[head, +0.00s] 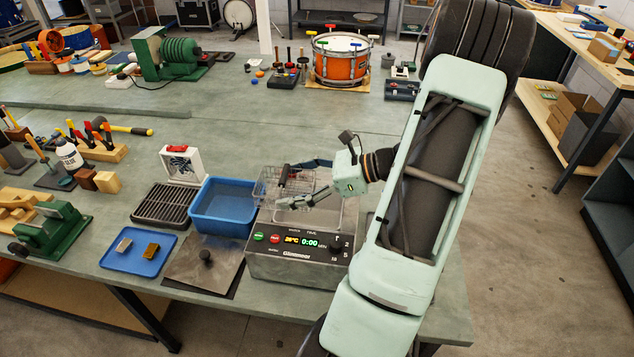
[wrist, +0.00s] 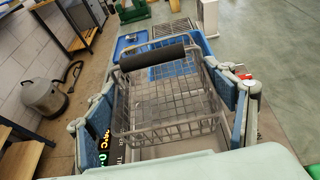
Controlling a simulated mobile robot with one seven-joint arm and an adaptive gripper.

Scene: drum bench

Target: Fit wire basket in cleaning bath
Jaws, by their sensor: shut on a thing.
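The wire basket (wrist: 165,110) hangs between the fingers of my gripper (wrist: 165,115) in the wrist view, with its black handle grip (wrist: 152,57) across the top. In the head view the basket (head: 268,184) is over the left part of the cleaning bath (head: 300,262), and my gripper (head: 312,182) is shut on it from the right. The bath is a grey box with a lit display and buttons on its front. The basket looks at or above the bath's opening; how deep it sits I cannot tell. My gripper hides part of the opening.
A blue bin (head: 222,207) stands directly left of the bath, with a black rack (head: 165,205) beyond it.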

